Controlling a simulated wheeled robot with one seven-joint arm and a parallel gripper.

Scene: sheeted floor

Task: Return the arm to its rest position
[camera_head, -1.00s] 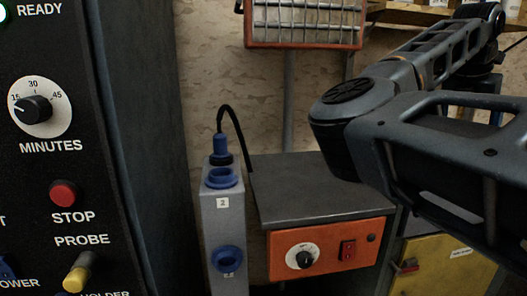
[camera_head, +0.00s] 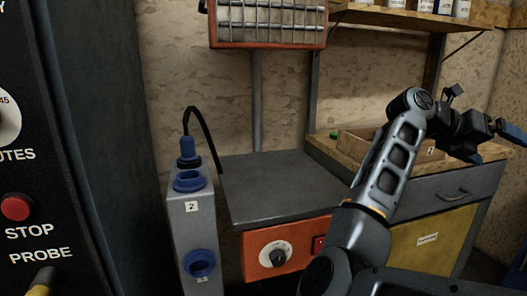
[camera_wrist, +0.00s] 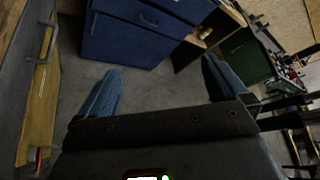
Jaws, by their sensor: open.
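My arm rises from the lower right of the head view, bends at an elbow and reaches toward the right edge. My gripper (camera_head: 504,130) is at the far right of the head view, raised in front of the wooden bench. In the wrist view my gripper (camera_wrist: 160,88) shows two blue fingers spread wide apart, with nothing between them but floor and furniture farther off. It is open and empty.
A control panel with a red STOP button (camera_head: 16,207) stands close at the left. A grey post (camera_head: 193,225) with blue sockets stands beside a grey-topped cabinet (camera_head: 280,185). A wooden bench (camera_head: 350,155) is behind my arm. The wrist view shows a blue drawer cabinet (camera_wrist: 135,35) and clear floor.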

